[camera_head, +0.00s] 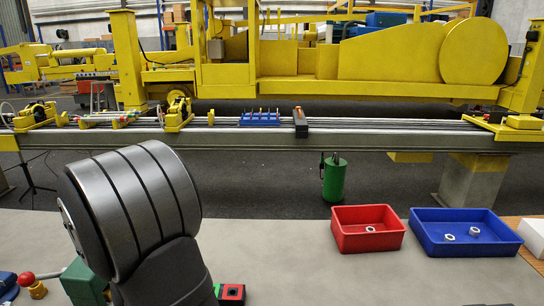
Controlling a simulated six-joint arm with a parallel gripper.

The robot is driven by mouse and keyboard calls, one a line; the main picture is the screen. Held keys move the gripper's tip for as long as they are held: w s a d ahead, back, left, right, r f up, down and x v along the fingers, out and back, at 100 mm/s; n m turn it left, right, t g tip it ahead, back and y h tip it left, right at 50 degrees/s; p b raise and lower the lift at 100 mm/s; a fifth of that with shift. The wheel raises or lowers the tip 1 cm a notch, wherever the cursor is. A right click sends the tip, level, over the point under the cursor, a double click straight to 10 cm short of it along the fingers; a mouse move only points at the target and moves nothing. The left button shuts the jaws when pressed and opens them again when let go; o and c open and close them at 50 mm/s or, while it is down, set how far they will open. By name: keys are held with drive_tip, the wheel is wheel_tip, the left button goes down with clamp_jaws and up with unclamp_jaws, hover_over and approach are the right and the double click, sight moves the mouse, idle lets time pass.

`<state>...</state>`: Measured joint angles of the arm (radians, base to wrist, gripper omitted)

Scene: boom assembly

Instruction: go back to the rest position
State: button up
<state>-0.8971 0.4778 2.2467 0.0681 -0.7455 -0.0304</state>
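The dark grey rounded joint of my own arm (130,210) fills the lower left of the head view, in front of the grey worktable (310,270). My gripper is not in view, so its state and anything it holds cannot be seen. The long yellow boom (390,55) lies across the back, above a long rail bench (370,141).
A red bin (345,241) holds one nut; a blue bin (430,245) beside it holds two. A red-and-green block (231,294) and a red-balled lever (27,280) are near my arm. A blue pin rack (259,120) sits on the rail. The table's middle is clear.

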drive_tip(key=shift+w+a+f, duration=0.1)
drive_tip(key=shift+w+a, duration=0.1)
idle(0.6)
idle(0.4)
